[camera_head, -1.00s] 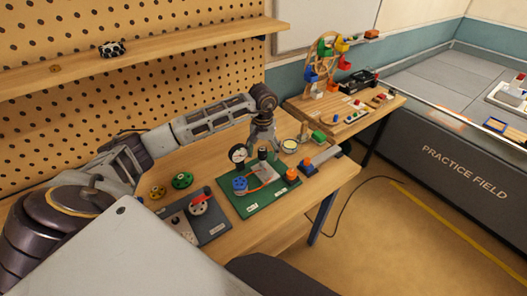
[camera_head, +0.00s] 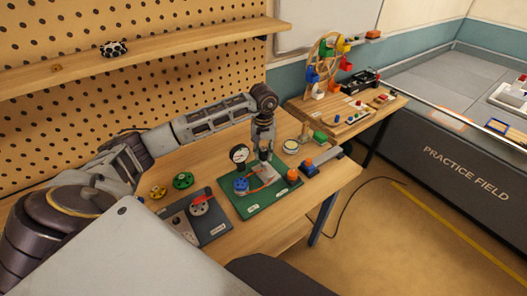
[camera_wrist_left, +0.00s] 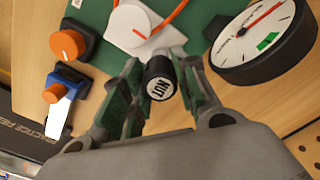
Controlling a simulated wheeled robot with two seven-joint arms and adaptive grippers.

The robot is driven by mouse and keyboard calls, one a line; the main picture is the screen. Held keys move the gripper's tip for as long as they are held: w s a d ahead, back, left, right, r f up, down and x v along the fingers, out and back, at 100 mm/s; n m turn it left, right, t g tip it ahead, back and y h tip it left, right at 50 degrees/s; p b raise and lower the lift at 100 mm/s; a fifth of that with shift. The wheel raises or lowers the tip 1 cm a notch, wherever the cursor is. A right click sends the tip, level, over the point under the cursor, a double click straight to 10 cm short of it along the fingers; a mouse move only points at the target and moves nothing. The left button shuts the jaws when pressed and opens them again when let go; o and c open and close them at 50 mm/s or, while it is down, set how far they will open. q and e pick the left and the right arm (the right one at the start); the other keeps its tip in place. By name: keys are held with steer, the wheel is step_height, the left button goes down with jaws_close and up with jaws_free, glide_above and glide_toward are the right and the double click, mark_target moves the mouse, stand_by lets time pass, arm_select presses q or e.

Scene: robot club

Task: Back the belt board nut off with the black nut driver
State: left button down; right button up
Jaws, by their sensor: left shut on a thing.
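My left gripper (camera_head: 264,154) is low over the green belt board (camera_head: 255,207). In the left wrist view its fingers (camera_wrist_left: 158,72) are shut on the black nut driver (camera_wrist_left: 160,83), whose round end reads NUT. The fingers hide the driver in the head view. Its lower end and the nut are hidden, so I cannot tell whether they touch. My right gripper is not in view.
A round dial gauge (camera_head: 239,153) stands close beside the gripper. A grey board (camera_head: 213,229) with a red-handled part lies left of the green board. A blue block with an orange knob (camera_head: 309,168) and a round tin (camera_head: 290,147) are to the right.

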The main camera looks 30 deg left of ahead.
arm_select(q)
steer(key=shift+s+n, duration=0.1)
steer(key=shift+n, duration=2.8)
steer(key=shift+d+f+n+b, duration=0.1)
steer(key=shift+n+b, duration=0.2)
steer(key=shift+n, duration=2.4)
steer(key=shift+c, duration=2)
jaws_free()
